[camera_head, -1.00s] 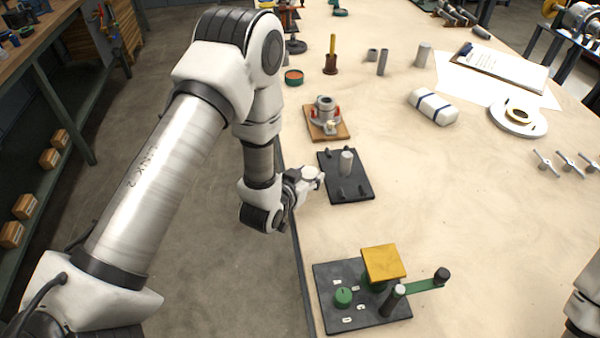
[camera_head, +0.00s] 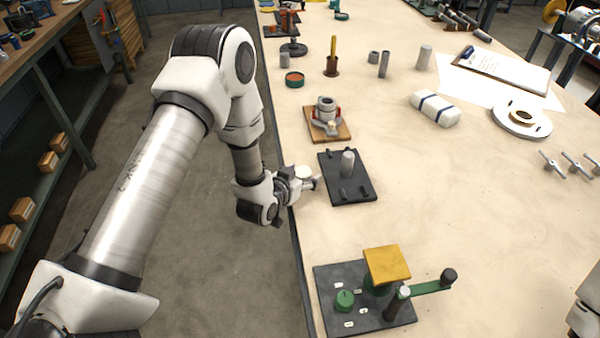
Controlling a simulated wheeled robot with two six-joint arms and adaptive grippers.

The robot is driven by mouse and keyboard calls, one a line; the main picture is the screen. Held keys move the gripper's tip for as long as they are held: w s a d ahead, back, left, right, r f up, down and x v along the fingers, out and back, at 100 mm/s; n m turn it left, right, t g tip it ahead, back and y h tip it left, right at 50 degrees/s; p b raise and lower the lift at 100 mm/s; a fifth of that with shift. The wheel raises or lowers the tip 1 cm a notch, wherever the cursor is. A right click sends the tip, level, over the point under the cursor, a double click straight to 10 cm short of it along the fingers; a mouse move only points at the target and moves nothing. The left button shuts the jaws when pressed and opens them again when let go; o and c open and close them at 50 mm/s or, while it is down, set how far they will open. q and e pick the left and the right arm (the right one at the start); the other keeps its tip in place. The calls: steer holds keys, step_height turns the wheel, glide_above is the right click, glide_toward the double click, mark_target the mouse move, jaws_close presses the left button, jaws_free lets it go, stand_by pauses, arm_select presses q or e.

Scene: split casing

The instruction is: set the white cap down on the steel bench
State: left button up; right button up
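My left gripper (camera_head: 305,180) is over the near left edge of the pale bench (camera_head: 480,230), just left of a black plate. A small white round piece, which looks like the white cap (camera_head: 302,171), shows at its fingers. The gripper appears shut on it, though the grip is small in view and partly hidden. The cap is held above the bench edge, apart from the top. My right gripper is out of view; only a white piece of my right arm shows at the lower right edge.
The black plate (camera_head: 361,190) carries a grey upright cylinder (camera_head: 347,163). A wooden base (camera_head: 342,136) with a clamped grey part stands behind it. In front is a dark fixture (camera_head: 335,270) with a yellow block (camera_head: 387,264) and green arm.

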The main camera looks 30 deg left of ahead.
arm_select(q)
steer(key=shift+s+r, duration=0.2)
steer(key=shift+r, duration=0.1)
steer(key=v, duration=1.1)
steer(key=shift+s+r, duration=0.15)
steer(key=shift+s, duration=0.15)
